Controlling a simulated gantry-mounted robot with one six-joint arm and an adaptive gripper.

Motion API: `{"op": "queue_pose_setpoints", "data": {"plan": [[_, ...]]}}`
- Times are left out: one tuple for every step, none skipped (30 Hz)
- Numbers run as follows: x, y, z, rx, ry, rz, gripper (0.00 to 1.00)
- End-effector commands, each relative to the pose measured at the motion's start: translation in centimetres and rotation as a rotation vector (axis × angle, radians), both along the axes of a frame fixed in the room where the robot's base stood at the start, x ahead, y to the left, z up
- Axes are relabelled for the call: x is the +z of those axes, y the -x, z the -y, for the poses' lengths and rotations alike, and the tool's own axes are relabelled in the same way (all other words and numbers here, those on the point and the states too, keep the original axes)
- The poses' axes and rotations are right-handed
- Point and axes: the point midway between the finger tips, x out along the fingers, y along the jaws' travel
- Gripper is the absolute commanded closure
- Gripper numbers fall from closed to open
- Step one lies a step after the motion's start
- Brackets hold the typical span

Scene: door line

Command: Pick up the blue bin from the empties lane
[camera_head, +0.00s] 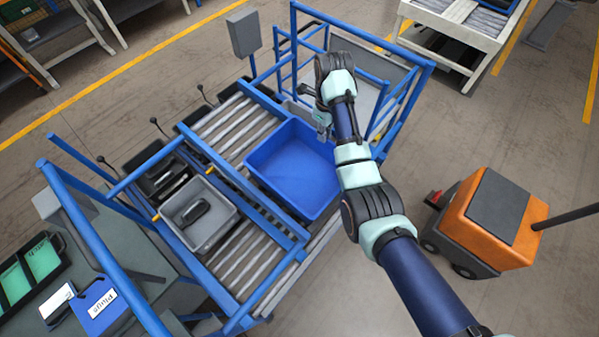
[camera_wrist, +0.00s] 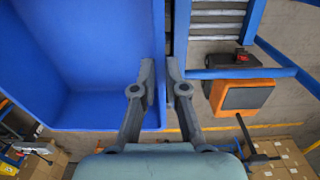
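The blue bin (camera_head: 293,168) is a large, empty, open-topped box at the right side of the roller conveyor in the head view. In the wrist view the bin (camera_wrist: 75,60) fills the left side. My gripper (camera_head: 322,112) is at the bin's far rim in the head view. In the wrist view my gripper (camera_wrist: 161,72) has one finger inside the bin wall and the other outside. Whether the bin rests on rollers is hidden.
A grey bin (camera_head: 198,214) with a dark part sits on the rollers left of the blue bin. Blue frame rails (camera_head: 310,12) rise behind my gripper. An orange cart (camera_head: 492,222) stands on the floor at right. A bench (camera_head: 100,300) is at lower left.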

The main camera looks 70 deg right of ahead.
Motion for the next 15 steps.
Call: {"op": "queue_pose_setpoints", "data": {"plan": [[-0.6, 0.0, 0.0, 0.001, 0.0, 0.0, 0.88], [-0.7, 0.0, 0.0, 0.001, 0.0, 0.0, 0.88], [-0.7, 0.0, 0.0, 0.001, 0.0, 0.0, 0.88], [-0.7, 0.0, -0.1, 0.002, 0.0, 0.0, 0.88], [-1.0, 0.0, -0.1, 0.002, -0.001, -0.001, 0.88], [-1.5, 0.1, -0.2, 0.002, -0.003, -0.001, 0.88], [-2.0, 0.1, -0.3, 0.002, -0.004, -0.002, 0.88], [-2.5, 0.1, -0.3, 0.002, -0.003, -0.002, 0.88], [-3.3, 0.2, -0.4, 0.002, -0.004, -0.003, 0.88], [-3.9, 0.2, -0.4, 0.003, -0.004, -0.002, 0.88], [-4.4, 0.2, -0.3, 0.003, -0.003, -0.001, 0.88], [-5.0, 0.2, -0.3, 0.003, -0.002, -0.002, 0.88], [-5.3, 0.1, -0.3, 0.003, 0.0, 0.0, 0.88], [-5.5, 0.2, -0.3, 0.003, 0.0, 0.0, 0.88], [-5.7, 0.2, -0.3, 0.003, 0.0, 0.0, 0.88]]}}
